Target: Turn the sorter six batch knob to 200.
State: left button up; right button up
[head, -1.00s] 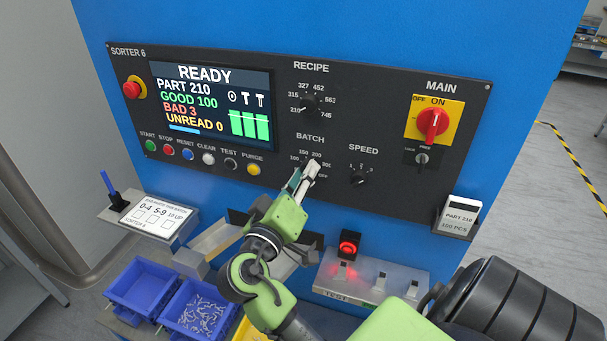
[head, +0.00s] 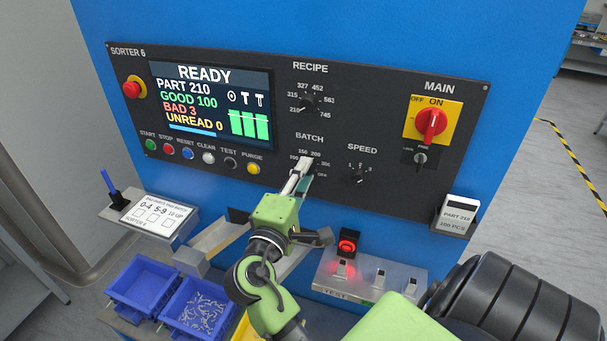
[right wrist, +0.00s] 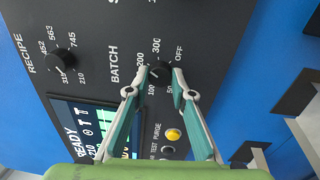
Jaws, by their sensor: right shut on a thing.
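The batch knob (right wrist: 160,70) is a small black dial on the sorter's dark panel (head: 230,203), below the BATCH label. In the right wrist view it sits between the two fingertips of my right gripper (right wrist: 162,80), which is shut on it. Numbers from 50 to 300 and OFF ring the knob. A light mark shows on the knob's lower left side, but I cannot read its exact setting. In the head view my right gripper (head: 300,176) covers the knob. My left gripper is not in view.
The recipe knob (head: 310,102) is above and the speed knob (head: 359,175) is to the right. The screen (head: 212,100) reads READY. A red main switch (head: 431,123) is at the right. Blue bins (head: 143,286) and a test box (head: 368,280) are below.

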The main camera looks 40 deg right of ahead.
jog(key=shift+n, duration=0.6)
jog(key=o, duration=1.1)
jog(key=shift+a, duration=0.1)
